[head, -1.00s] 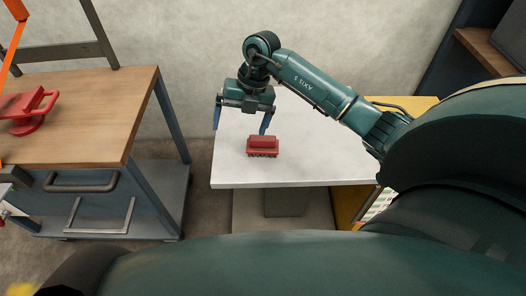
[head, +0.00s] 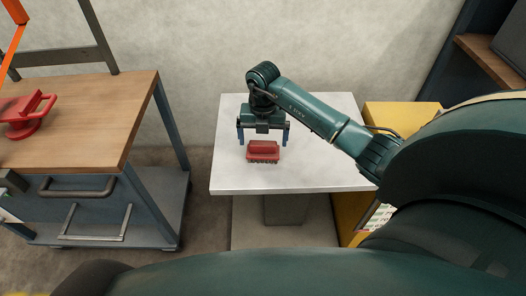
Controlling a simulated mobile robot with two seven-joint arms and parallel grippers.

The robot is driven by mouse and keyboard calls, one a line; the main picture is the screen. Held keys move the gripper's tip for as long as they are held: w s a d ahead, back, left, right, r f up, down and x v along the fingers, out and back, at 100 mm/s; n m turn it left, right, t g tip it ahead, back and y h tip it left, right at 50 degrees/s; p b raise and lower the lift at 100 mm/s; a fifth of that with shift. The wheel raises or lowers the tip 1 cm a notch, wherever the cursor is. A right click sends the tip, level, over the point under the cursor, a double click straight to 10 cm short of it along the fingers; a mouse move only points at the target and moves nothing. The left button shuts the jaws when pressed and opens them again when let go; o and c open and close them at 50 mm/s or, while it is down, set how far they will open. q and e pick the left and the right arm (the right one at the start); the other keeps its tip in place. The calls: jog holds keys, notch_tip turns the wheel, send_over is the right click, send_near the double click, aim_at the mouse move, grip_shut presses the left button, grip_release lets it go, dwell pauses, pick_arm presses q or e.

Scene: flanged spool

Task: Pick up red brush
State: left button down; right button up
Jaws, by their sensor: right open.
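The red brush (head: 263,150) lies bristles down on the white table (head: 318,178), left of the table's middle. My right gripper (head: 262,143) points down with its blue fingers apart, one on each side of the brush's width. It looks open and empty. The fingertips appear just behind or above the brush's back; I cannot tell the exact gap. My left gripper cannot be made out in the head view.
A wooden-topped workbench (head: 95,125) stands at the left with a red handled object (head: 28,115) on it. A yellow cabinet (head: 400,118) stands right of the white table. The table's right part is clear beneath my arm.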

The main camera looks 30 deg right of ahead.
aim_at(263, 150)
notch_tip(263, 150, down, 3)
jog(key=shift+r, duration=0.2)
jog(key=shift+c, duration=0.6)
jog(key=c, duration=1)
